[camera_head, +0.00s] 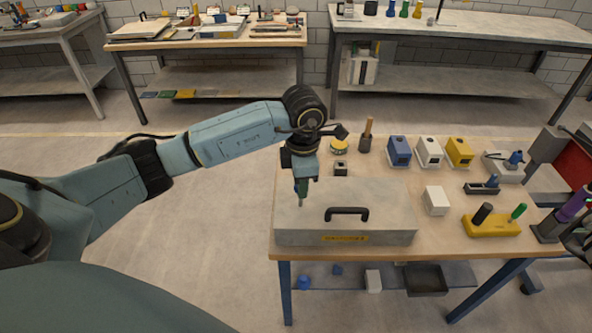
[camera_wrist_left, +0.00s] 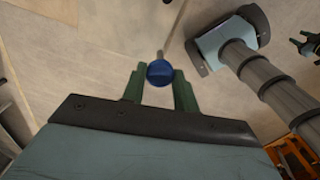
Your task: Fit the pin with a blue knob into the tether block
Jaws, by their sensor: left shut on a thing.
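My left gripper (camera_head: 301,190) is shut on the pin with a blue knob. In the left wrist view the round blue knob (camera_wrist_left: 160,72) sits between the two green fingers, and a thin shaft shows past it. In the head view the gripper points down above the grey lidded box, near its left end, and the pin tip shows below the fingers. I cannot tell for sure which thing is the tether block; a small dark block (camera_head: 340,168) stands just behind the grey box. A dark shape at the right edge may be my right gripper, too cut off to tell its state.
The grey box (camera_head: 290,238) has a black handle (camera_head: 347,213). Blue (camera_head: 399,151), white (camera_head: 429,151) and yellow (camera_head: 460,152) blocks stand behind it to the right. A white block (camera_head: 436,200), dark block (camera_head: 482,187) and yellow holder (camera_head: 492,226) lie to its right.

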